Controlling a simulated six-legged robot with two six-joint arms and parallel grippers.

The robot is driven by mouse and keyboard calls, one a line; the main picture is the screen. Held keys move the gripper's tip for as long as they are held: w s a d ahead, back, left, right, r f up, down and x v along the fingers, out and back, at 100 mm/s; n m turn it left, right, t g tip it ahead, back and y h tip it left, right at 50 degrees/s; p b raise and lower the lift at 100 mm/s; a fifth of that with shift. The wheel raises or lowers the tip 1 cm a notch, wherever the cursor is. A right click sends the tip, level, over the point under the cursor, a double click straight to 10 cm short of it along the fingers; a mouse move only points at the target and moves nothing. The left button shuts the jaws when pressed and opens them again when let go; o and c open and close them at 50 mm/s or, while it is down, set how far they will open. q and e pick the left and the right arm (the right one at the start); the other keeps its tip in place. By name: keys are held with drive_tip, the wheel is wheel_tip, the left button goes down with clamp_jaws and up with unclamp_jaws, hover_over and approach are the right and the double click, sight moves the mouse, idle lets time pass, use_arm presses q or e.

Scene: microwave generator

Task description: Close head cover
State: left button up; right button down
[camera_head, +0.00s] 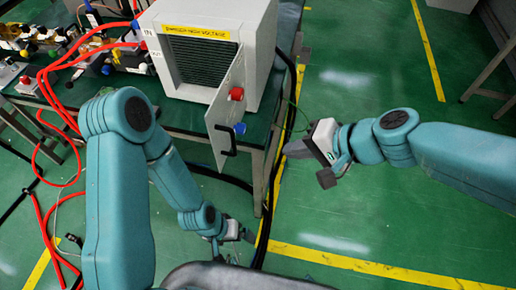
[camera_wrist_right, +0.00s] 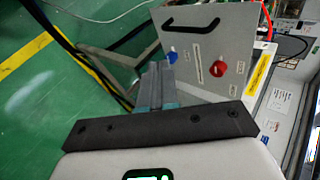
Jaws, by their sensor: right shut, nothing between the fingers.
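The generator (camera_head: 258,55) is a white-grey box with a yellow high-voltage label, standing on the green table. Its head cover (camera_head: 228,112) is a grey hinged panel, swung open and sticking out from the box front. The cover carries a red knob (camera_head: 236,94), a blue knob (camera_head: 239,129) and a black handle (camera_head: 227,141). The cover also shows in the right wrist view (camera_wrist_right: 236,46), beyond the fingers. My right gripper (camera_head: 292,149) is shut and empty, right of the cover and apart from it. My left gripper (camera_head: 240,234) hangs low, below the cover; its fingers are too small to judge.
Red hoses (camera_head: 62,85) and small apparatus (camera_head: 112,55) crowd the table's left side. Black cables (camera_head: 284,100) run down past the table's right edge. The green floor (camera_head: 370,75) to the right is open, marked with yellow lines.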

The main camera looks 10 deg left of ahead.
drive_tip(key=a+r+x, duration=0.2)
drive_tip(key=x, duration=1.1)
drive_tip(key=shift+w, duration=0.3)
drive_tip(key=shift+a, duration=0.25)
